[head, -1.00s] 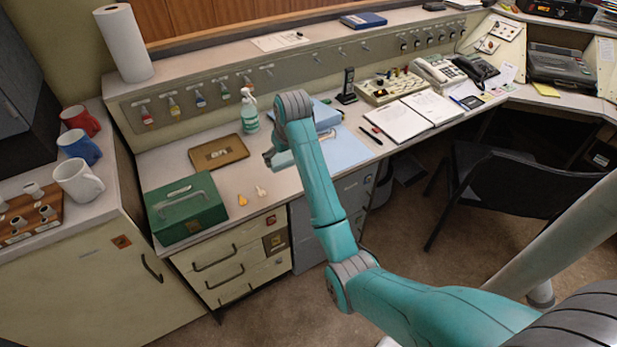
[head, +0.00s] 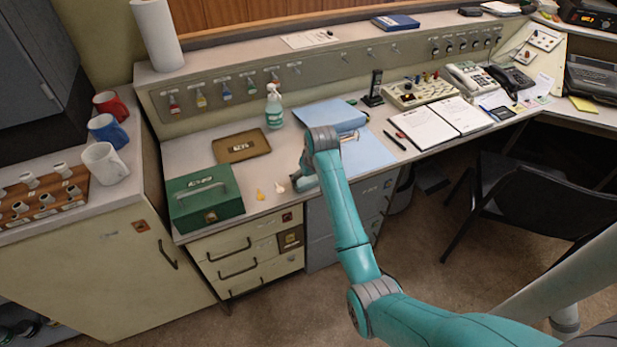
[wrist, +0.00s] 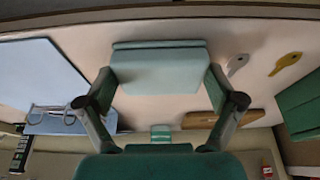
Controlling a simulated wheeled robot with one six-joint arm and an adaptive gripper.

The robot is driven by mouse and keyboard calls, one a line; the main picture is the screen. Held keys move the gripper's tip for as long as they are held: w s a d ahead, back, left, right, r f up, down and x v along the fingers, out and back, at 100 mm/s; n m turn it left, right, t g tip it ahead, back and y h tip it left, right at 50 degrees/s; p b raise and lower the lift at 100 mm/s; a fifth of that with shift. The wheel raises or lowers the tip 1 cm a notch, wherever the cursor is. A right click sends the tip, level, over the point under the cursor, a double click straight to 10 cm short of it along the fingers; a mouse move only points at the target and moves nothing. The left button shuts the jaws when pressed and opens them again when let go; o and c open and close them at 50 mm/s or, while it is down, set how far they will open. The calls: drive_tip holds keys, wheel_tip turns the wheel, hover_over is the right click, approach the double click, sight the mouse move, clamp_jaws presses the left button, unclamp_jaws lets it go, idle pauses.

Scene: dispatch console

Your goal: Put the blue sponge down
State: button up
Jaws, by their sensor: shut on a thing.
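The blue sponge (wrist: 160,68), a pale blue-green block, sits between the two fingers of my gripper (wrist: 160,82) in the wrist view. My gripper is shut on it. In the head view my gripper (head: 300,180) is low over the desk, near its front edge, right of the white tag and left of the light blue folder. The sponge is mostly hidden there by my arm. I cannot tell whether its underside touches the desk.
A yellow key tag (head: 260,194) and a white one (head: 280,187) lie close by on the left. A green cash box (head: 205,198), a brown tray (head: 241,146), a spray bottle (head: 274,107) and a light blue folder (head: 365,153) stand around. Bare desk (head: 195,152) shows between them.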

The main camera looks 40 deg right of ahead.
drive_tip(key=shift+f, duration=0.1)
drive_tip(key=o, duration=1.2)
